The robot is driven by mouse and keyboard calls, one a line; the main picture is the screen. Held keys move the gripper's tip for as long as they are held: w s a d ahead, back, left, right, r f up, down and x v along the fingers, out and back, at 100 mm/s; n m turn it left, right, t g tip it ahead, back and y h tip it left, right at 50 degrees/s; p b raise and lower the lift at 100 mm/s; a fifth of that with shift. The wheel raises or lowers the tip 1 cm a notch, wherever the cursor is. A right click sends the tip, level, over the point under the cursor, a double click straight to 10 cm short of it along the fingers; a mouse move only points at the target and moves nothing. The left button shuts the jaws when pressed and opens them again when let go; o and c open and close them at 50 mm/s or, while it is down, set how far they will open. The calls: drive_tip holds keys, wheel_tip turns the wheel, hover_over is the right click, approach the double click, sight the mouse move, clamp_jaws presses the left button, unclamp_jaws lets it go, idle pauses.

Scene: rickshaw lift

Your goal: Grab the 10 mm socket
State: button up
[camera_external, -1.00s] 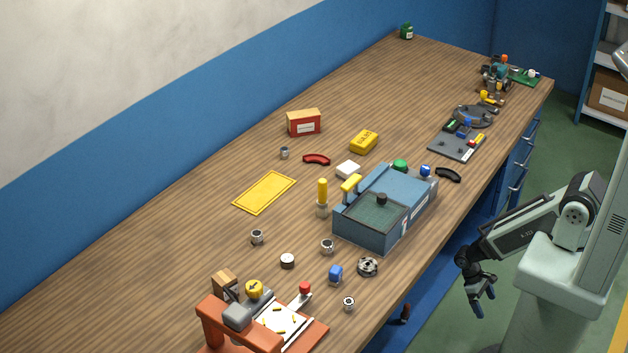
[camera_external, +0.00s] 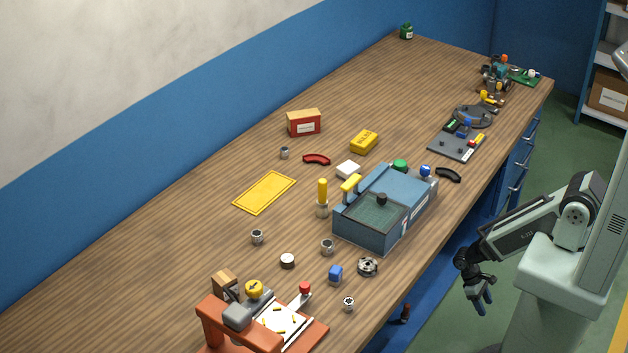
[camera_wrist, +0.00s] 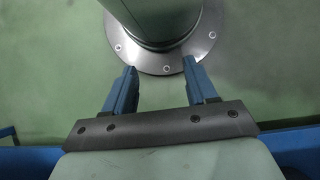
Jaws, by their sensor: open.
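Several small metal sockets stand apart on the wooden bench (camera_external: 150,262) in the external view. One socket (camera_external: 257,237) is left of centre, one socket (camera_external: 327,246) is by the near left corner of the blue-grey box, one small socket (camera_external: 349,303) is near the front edge, and one socket (camera_external: 284,153) is farther back by the red box. No size marking is readable, so I cannot tell which is 10 mm. My gripper (camera_external: 484,303) hangs beyond the bench's right edge, away from all sockets. In the wrist view my gripper (camera_wrist: 163,85) is open and empty above the green floor.
A blue-grey box (camera_external: 372,236) stands between my gripper and the middle sockets. An orange press (camera_external: 225,322) is at the front. The bench's left side is clear.

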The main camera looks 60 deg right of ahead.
drive_tip(key=w+a+r+n+t+h, duration=0.1)
drive_tip(key=w+a+r+n+t, duration=0.2)
drive_tip(key=a, duration=0.9)
drive_tip(key=w+a+r+n+t+h, duration=0.1)
drive_tip(key=w+a+r+n, duration=0.35)
drive_tip(key=a, duration=0.65)
drive_tip(key=s+a+r+n+t, duration=0.25)
drive_tip(key=a+r, duration=0.25)
drive_tip(key=a, duration=0.4)
drive_tip(key=s+a+r+n+t+y, duration=0.1)
drive_tip(key=a+r+n+t, duration=0.15)
drive_tip(key=a+r, duration=0.4)
drive_tip(key=s+a+r+n+t, duration=0.2)
drive_tip(key=a+r+n, duration=0.1)
drive_tip(key=a, duration=0.8)
drive_tip(key=m+t+y, duration=0.1)
drive_tip(key=m+t, duration=1.1)
drive_tip(key=m, duration=0.4)
approach(352, 303)
drive_tip(key=w, duration=0.2)
drive_tip(key=w+f, duration=0.1)
drive_tip(key=w, duration=0.4)
drive_tip(key=shift+w+d+f, duration=0.15)
drive_tip(key=shift+w+f, duration=0.1)
drive_tip(key=shift+f, duration=0.05)
drive_tip(key=shift+w+f, duration=0.2)
drive_tip(key=shift+w, duration=2.35)
